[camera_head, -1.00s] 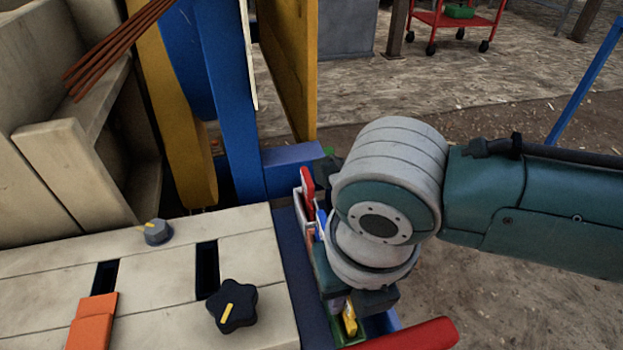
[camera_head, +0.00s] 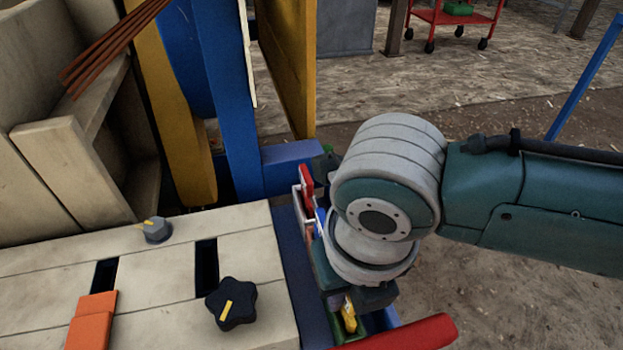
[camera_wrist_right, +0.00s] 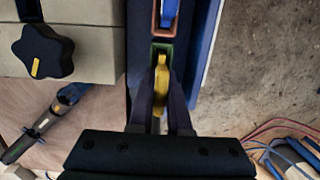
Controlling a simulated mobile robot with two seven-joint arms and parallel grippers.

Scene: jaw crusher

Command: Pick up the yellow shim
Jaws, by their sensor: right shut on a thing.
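The yellow shim (camera_wrist_right: 161,82) stands between the two fingers of my right gripper (camera_wrist_right: 160,100) in the right wrist view. The gripper is shut on it. The shim's upper part shows at a green-rimmed bin (camera_wrist_right: 171,52); whether its lower end is still inside the bin I cannot tell. In the head view the shim (camera_head: 348,318) shows as a small yellow piece below my right wrist, and my arm hides much of the gripper. My left gripper is not in view.
A black star knob (camera_head: 231,304) and a grey knob (camera_head: 157,231) sit on the pale bench top at left. An orange block (camera_head: 91,322) lies there too. A red bar (camera_head: 410,334) runs along the front. Blue and yellow machine plates rise behind.

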